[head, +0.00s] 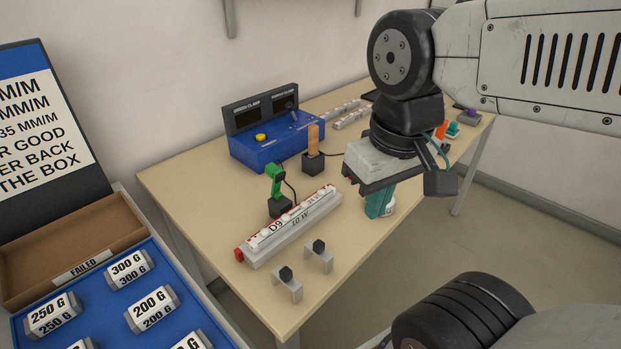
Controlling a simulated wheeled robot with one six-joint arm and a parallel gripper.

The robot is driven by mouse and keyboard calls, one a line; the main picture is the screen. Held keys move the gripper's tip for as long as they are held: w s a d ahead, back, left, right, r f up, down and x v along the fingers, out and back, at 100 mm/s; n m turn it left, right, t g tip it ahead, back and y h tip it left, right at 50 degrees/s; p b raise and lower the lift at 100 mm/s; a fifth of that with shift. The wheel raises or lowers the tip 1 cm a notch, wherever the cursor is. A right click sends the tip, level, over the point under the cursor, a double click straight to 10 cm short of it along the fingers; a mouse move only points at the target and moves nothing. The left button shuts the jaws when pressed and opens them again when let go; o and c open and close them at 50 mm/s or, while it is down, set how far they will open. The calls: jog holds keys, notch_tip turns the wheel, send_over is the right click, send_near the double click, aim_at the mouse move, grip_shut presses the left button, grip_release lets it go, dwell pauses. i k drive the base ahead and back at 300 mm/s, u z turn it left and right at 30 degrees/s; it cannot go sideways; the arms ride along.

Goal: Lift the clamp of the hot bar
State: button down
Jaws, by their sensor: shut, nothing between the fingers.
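A light bar (292,226) marked "D9" and "10 W", with a red end, lies on the tan table. A green clamp (275,181) stands upright at a black block (280,207) just behind the bar. A copper-coloured clamp (313,136) stands at another black block (312,163) farther back. Whether either clamp grips anything is too small to tell. My gripper (378,211), with teal fingers, is to the right of the bar and apart from it. It points down and is shut and empty. Part of a white round thing behind the fingers is hidden.
A blue unit (277,145) with two dark displays and a yellow button stands at the back. Two metal brackets with black knobs (303,270) stand in front of the bar. Labelled weights (152,308) fill a blue tray at lower left. Small coloured items lie at far right.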

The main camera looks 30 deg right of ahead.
aim_at(274, 172)
jog(key=k, duration=1)
jog(key=u, duration=1.8)
jog(key=i, duration=1.1)
jog(key=z, duration=1.9)
